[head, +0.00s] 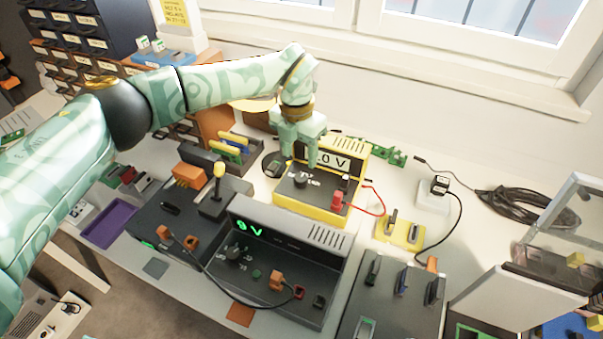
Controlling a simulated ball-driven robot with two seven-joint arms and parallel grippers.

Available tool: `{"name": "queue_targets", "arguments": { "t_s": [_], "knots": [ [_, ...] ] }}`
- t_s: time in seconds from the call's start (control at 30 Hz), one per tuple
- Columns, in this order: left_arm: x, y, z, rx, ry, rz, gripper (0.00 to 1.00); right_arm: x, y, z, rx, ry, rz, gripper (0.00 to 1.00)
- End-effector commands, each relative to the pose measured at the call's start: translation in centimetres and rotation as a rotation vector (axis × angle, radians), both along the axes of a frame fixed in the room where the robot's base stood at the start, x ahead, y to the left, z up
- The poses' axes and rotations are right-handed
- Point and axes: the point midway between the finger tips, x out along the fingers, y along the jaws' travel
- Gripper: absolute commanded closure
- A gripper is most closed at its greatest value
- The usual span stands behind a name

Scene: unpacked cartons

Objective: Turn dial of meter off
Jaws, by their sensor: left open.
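The yellow meter (340,213) stands near the middle of the bench. Its pale display (338,162) reads "0 V", with its left part hidden behind my gripper. Its dark dial (301,181) sits on the sloping dark front panel; the pointer setting is too small to read. My left gripper (300,158) is open and points down at the meter. Its fingers appear just above the dial; I cannot tell whether they touch it. A red plug (337,201) with a red lead sits at the panel's right. My right gripper is not in view.
A grey unit (283,292) with a green "0 V" readout stands in front of the meter. A joystick box (209,204) is at its left. A yellow block (400,233), white socket (432,196) and black cable coil (520,208) lie to the right.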

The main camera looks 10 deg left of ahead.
Motion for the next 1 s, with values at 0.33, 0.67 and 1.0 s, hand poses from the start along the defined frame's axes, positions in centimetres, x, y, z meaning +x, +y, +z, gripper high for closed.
{"name": "queue_targets", "arguments": {
  "t_s": [0.33, 0.67, 1.0],
  "knots": [
    [-0.2, -0.4, -6.4, -0.001, 0.002, -0.001, 0.48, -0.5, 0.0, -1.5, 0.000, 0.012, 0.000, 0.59],
    [-0.1, -0.4, -7.0, -0.001, -0.002, -0.001, 0.48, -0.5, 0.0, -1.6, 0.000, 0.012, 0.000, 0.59],
    [-0.1, -0.4, -7.0, -0.001, -0.001, -0.001, 0.93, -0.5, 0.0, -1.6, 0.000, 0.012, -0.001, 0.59]
  ]
}}
